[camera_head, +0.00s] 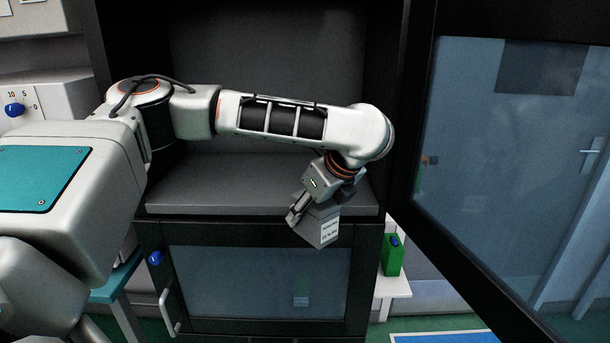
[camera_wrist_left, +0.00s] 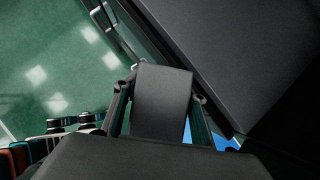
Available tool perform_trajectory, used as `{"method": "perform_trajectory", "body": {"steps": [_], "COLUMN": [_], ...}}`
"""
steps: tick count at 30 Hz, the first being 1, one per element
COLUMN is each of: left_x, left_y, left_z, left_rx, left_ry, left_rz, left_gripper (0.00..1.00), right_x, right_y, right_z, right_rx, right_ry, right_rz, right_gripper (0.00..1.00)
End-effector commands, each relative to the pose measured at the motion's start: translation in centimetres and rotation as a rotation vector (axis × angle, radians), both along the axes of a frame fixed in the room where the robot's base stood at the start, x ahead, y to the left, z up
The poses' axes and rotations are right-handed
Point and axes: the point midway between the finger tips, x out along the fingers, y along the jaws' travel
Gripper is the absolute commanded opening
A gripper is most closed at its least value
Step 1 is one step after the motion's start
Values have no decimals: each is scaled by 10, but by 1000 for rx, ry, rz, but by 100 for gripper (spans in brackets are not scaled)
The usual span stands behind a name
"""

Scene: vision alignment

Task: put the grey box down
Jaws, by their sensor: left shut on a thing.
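In the left wrist view the box (camera_wrist_left: 161,95) shows as a plain dark grey face between the two fingers. The grey cabinet shelf (camera_head: 215,185) is bare where I can see it; my arm covers part of the space above. My right gripper is not in view.
A framed glass door (camera_head: 500,150) stands open at the right. A lower glass door (camera_head: 250,285) with a handle is below the shelf. A green box (camera_head: 393,256) stands on a white ledge at the lower right. A dial panel (camera_head: 20,107) is at the left.

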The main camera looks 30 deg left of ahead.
Motion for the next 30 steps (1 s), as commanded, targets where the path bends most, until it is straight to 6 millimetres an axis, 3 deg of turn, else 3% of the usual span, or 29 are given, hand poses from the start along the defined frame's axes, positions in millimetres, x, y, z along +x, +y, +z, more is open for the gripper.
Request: {"method": "perform_trajectory", "body": {"steps": [12, 18, 22, 30], "left_x": [-83, -119, -136, -138], "left_y": [-44, -73, -89, -95], "left_z": [-155, -221, -246, -249], "left_rx": [5, 6, 4, 2], "left_ry": [2, 8, 10, 5], "left_rz": [1173, 1652, 1841, 1873], "left_gripper": [16, 16, 16, 16], "right_x": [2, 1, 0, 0], "right_y": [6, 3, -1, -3], "right_z": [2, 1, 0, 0], "right_rx": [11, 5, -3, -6], "right_ry": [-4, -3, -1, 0], "right_rz": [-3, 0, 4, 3], "right_gripper": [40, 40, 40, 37]}}
